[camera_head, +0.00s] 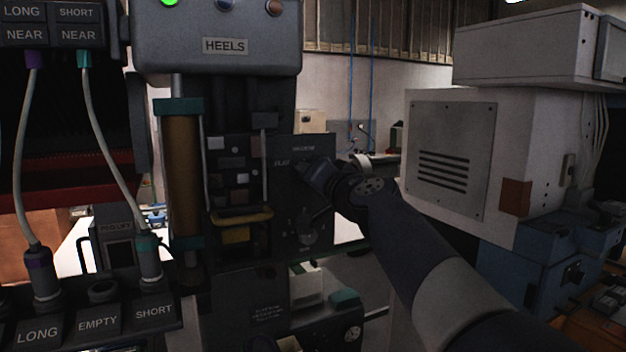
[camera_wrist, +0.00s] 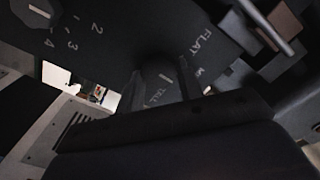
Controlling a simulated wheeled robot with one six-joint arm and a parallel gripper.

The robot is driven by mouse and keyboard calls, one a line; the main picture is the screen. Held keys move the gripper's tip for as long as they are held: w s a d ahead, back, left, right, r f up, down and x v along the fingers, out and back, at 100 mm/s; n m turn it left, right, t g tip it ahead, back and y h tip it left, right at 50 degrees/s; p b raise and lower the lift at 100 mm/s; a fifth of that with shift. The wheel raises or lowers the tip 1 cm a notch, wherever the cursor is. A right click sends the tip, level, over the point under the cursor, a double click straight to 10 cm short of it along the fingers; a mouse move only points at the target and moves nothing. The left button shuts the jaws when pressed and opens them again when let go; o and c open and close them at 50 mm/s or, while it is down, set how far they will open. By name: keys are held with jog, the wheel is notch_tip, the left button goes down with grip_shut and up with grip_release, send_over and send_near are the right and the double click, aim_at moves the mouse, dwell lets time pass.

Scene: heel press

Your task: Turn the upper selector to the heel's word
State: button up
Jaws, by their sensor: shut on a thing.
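The upper selector (camera_wrist: 158,75) is a dark knob with a short white pointer line, seen close up in the wrist view. I cannot tell which word the line marks. My gripper (camera_head: 310,172) is shut on this knob at the dark panel (camera_head: 287,200) in the head view, hiding most of it there. I cannot make out the heel or its word.
A lower selector (camera_head: 307,233) sits below on the same panel; its numbers show in the wrist view (camera_wrist: 72,45). The press with its HEELS sign (camera_head: 226,46) stands left. Cables and LONG, EMPTY and SHORT sockets (camera_head: 98,290) are further left. A white machine (camera_head: 455,160) stands right.

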jog(key=m, duration=0.9)
jog(key=shift+f, duration=0.2)
jog(key=shift+m, duration=0.3)
jog(key=o, duration=1)
jog(key=shift+d, duration=0.1)
jog(key=b+v, duration=0.2)
jog(key=v, duration=0.8)
jog(key=shift+s+d, duration=0.15)
jog(key=shift+s, duration=0.25)
